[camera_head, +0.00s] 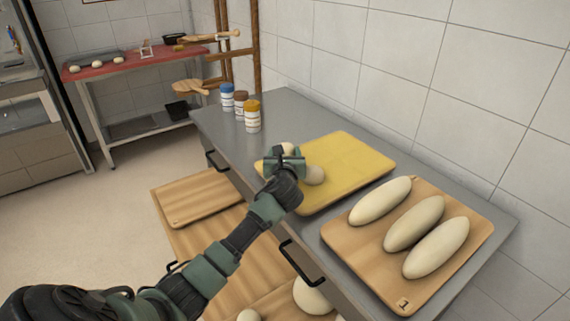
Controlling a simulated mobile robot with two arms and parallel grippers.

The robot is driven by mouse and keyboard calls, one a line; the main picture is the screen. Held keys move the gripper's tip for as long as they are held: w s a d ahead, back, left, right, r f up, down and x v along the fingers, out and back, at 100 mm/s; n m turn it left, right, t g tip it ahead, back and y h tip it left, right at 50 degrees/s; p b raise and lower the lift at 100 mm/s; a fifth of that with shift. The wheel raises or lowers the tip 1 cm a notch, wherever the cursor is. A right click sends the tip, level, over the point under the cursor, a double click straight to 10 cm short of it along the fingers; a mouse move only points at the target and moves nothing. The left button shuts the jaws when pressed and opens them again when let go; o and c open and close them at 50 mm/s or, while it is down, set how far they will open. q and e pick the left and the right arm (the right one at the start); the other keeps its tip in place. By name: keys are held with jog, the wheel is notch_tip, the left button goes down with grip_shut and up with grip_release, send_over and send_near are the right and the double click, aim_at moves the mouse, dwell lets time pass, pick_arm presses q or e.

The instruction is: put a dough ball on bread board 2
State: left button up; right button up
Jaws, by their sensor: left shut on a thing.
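My left gripper (285,161) is over the near left part of a yellow board (352,158) on the grey counter. It is shut on a pale dough ball (288,148), mostly hidden by the gripper. Another dough ball (315,175) shows just right of the gripper, on the yellow board. A wooden board marked 1 (403,304) lies to the right with three long dough loaves (413,223) on it. I cannot read a number 2 on any board. My right gripper is not in view.
Several jars (252,117) stand at the counter's far left end. Wooden boards (197,201) lie below the counter's front, with a large dough ball (312,297) near the bottom edge. A red-topped table (135,62) stands at the back. A tiled wall borders the counter.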

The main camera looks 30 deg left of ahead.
pick_arm(q)
jog(key=shift+f, duration=1.75)
jog(key=shift+f, duration=0.15)
jog(key=o, duration=1.3)
jog(key=shift+o, duration=0.2)
jog(key=shift+s+d+r, duration=0.15)
jog(key=shift+r, duration=0.05)
jog(key=v, duration=1.1)
jog(key=shift+s+d+r, duration=0.1)
jog(key=shift+s+r, duration=0.05)
jog(key=shift+s, duration=0.15)
